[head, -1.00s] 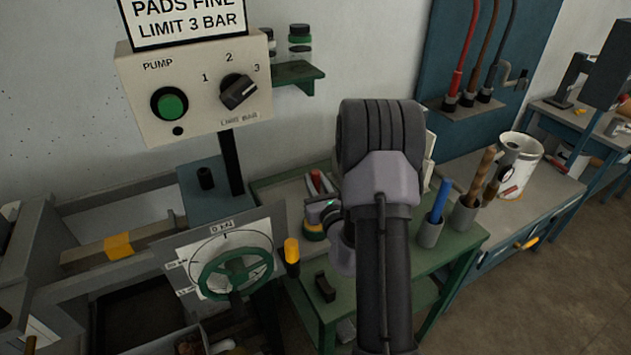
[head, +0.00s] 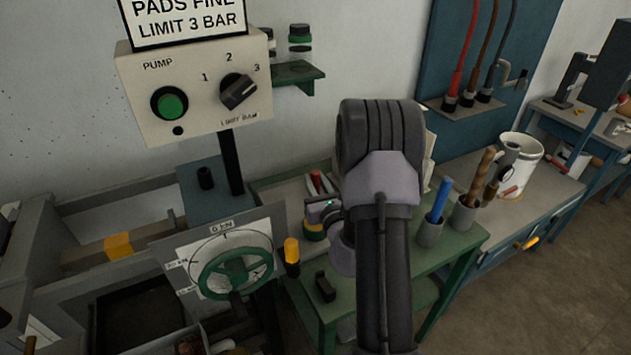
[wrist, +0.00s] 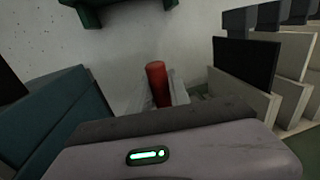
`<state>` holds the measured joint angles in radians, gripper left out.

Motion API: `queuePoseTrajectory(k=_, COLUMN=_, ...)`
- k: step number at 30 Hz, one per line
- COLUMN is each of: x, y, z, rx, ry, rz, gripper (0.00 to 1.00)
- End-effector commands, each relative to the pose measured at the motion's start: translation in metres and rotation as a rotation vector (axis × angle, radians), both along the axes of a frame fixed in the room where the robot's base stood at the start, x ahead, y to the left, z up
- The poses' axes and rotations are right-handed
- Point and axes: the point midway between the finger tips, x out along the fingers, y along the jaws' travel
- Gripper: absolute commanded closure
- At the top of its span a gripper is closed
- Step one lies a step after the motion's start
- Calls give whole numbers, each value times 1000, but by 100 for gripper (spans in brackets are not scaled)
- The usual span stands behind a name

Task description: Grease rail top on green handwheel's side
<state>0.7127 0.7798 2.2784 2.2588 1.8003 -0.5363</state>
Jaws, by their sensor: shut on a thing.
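The green handwheel (head: 235,274) stands in front of a white dial plate at lower left. Grey bars of the press frame run left behind it, one at the back (head: 125,190) and one with a yellow band (head: 118,246). I cannot tell which bar top bears grease. My gripper (head: 320,215), partly hidden by my arm, is over the green bench beside a yellow-and-green tin (head: 313,233). It is shut on a red-handled tool (wrist: 157,84), whose red end stands up in the wrist view. Its lower end is hidden, so I cannot tell whether it is in the tin.
A pump control box (head: 195,95) on a dark post stands at the upper left. A yellow-topped handle (head: 291,252) rises beside the handwheel. On the green bench are a black block (head: 325,287) and cups with blue (head: 440,200) and brown handles. A white jug (head: 518,165) stands to the right.

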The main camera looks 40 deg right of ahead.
Motion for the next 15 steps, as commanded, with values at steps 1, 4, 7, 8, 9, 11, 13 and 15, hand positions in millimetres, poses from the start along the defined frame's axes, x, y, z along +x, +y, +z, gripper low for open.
queuePoseTrajectory(k=1, x=0, y=0, z=4, rx=1, ry=2, rz=0, gripper=100)
queuePoseTrajectory(k=4, x=0, y=0, z=16, rx=0, ry=1, rz=0, gripper=100)
queuePoseTrajectory(k=7, x=0, y=0, z=28, rx=0, ry=0, rz=0, gripper=100)
queuePoseTrajectory(k=8, x=0, y=0, z=32, rx=0, ry=0, rz=0, gripper=100)
queuePoseTrajectory(k=9, x=0, y=0, z=36, rx=0, ry=0, rz=0, gripper=100)
queuePoseTrajectory(k=11, x=0, y=0, z=43, rx=0, ry=0, rz=0, gripper=100)
queuePoseTrajectory(k=13, x=0, y=0, z=51, rx=0, ry=0, rz=0, gripper=100)
queuePoseTrajectory(k=15, x=0, y=0, z=59, rx=0, ry=0, rz=0, gripper=100)
